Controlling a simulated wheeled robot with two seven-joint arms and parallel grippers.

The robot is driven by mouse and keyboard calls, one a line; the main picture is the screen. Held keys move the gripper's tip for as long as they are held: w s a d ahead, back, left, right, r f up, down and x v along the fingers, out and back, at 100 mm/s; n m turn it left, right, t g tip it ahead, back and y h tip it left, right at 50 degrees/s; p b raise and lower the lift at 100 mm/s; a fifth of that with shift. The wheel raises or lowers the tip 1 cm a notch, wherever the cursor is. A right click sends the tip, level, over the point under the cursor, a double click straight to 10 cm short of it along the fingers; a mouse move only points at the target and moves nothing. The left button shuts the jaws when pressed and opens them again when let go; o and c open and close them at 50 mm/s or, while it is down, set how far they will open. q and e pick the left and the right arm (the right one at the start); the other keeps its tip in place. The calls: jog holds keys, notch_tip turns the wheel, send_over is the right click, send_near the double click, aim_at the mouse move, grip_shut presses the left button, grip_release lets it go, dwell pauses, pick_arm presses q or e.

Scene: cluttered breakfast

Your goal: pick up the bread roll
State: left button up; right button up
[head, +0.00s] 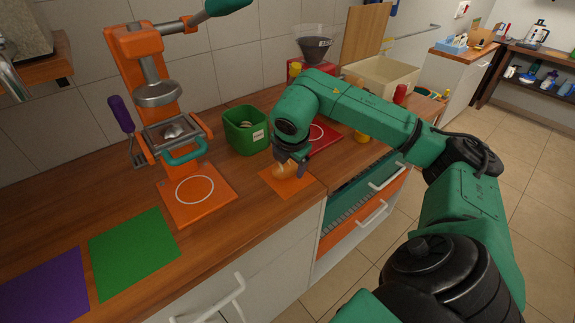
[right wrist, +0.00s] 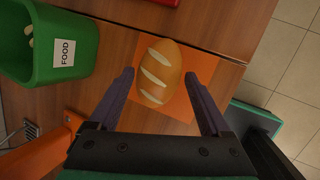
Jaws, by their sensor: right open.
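The bread roll (right wrist: 159,72) is golden brown with pale slashes. It lies on an orange mat (right wrist: 176,106) on the wooden counter, and in the head view the roll (head: 287,170) is partly covered by my right gripper (head: 290,164). In the right wrist view my right gripper (right wrist: 162,92) is open, with one finger on each side of the roll and a gap between each finger and the roll. Whether the fingertips are down at the roll's height is hard to tell. My left gripper is not in view.
A green food bin (head: 246,129) stands close left of the roll; it also shows in the right wrist view (right wrist: 45,45). An orange press-like machine (head: 150,90) stands further left. Green (head: 133,250) and purple (head: 45,292) mats lie bare. The counter's front edge is near the roll.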

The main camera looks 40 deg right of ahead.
aim_at(288, 162)
jog(key=shift+w+d+f, duration=0.1)
jog(key=shift+w+f, duration=0.1)
jog(key=shift+f, duration=0.2)
jog(key=c, duration=1.1)
notch_tip(288, 162, up, 10)
jog(key=shift+r, duration=0.1)
jog(key=shift+c, duration=0.2)
